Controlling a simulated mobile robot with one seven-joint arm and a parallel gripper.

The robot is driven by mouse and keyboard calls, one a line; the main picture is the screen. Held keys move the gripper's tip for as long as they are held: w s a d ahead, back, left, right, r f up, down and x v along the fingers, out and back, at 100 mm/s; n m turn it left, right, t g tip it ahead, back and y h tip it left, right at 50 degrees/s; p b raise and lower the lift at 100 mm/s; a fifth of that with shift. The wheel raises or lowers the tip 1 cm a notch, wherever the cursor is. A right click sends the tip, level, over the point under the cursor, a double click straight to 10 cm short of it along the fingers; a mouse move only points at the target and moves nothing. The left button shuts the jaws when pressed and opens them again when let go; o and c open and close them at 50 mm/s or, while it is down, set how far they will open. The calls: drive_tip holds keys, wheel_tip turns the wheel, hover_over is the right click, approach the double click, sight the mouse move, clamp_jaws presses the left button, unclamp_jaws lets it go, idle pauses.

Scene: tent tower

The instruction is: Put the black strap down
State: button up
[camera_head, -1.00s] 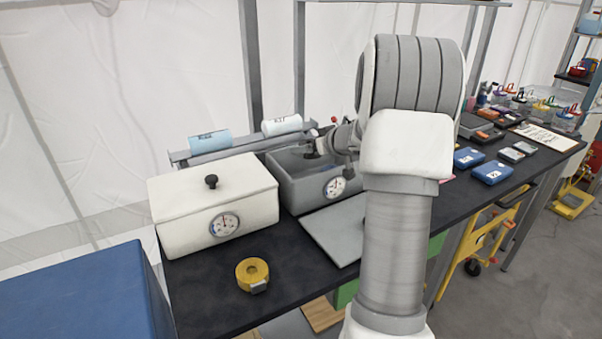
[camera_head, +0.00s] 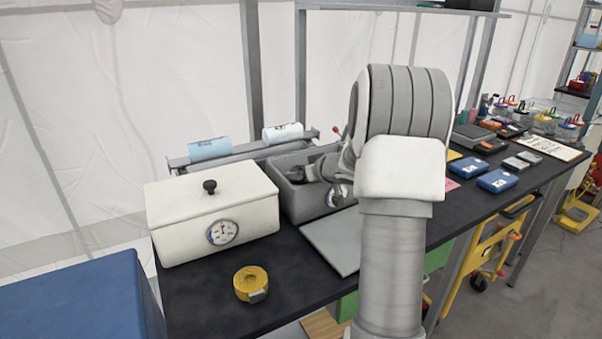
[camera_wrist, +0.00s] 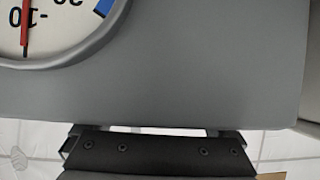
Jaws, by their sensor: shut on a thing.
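My gripper (camera_head: 308,174) reaches over the open grey box (camera_head: 300,212) on the black table, low at its rim. It is mostly hidden by my arm in the head view. A dark piece, which I take to be the black strap (camera_head: 294,174), shows at its end. Its outline is too small to make out. In the wrist view a dark band with screw heads (camera_wrist: 155,150) spans the bottom edge; I cannot tell whether it is strap or gripper. The grey box wall (camera_wrist: 210,65) and its dial (camera_wrist: 45,25) fill that view, the dial upside down.
A white lidded box (camera_head: 213,208) stands left of the grey box. A grey panel (camera_head: 335,238) lies in front. Two rolls (camera_head: 208,149) rest on a rail behind. Blue cases (camera_head: 497,180) lie farther right.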

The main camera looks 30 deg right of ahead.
drive_tip(key=shift+f, duration=0.5)
drive_tip(key=o, duration=1)
drive_tip(key=shift+s, duration=0.1)
drive_tip(key=shift+o, duration=0.4)
drive_tip(key=shift+f, duration=0.2)
drive_tip(key=shift+r, duration=0.15)
drive_tip(key=r+p+v, duration=0.1)
drive_tip(key=p+v, duration=0.2)
drive_tip(key=v, duration=0.9)
drive_tip(key=shift+r, duration=0.15)
